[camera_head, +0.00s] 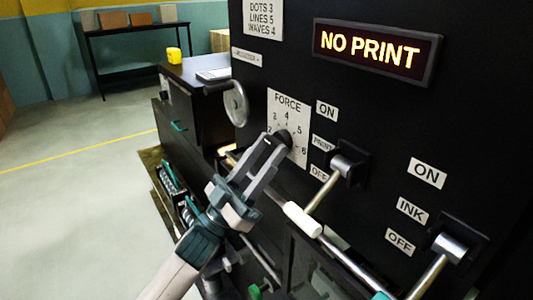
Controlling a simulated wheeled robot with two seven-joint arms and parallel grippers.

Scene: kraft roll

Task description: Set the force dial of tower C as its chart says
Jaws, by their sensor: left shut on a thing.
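The force dial's white plate (275,103) is on the black tower's face, with the word FORCE and numbers around a dark knob (286,136). My left gripper (274,148) reaches up from below and is shut on the knob. Its fingers cover the lower left part of the dial, and I cannot tell which number the knob points at. The chart (263,18) above reads DOTS 3, LINES 5, WAVES 4. No tower letter is readable. My right gripper is not in view.
A lit NO PRINT sign (370,50) is at the upper right. The print lever (342,170) and ink lever (446,249) stick out right of the dial. A handwheel (235,104) is at its upper left. Open floor (75,215) lies at the left.

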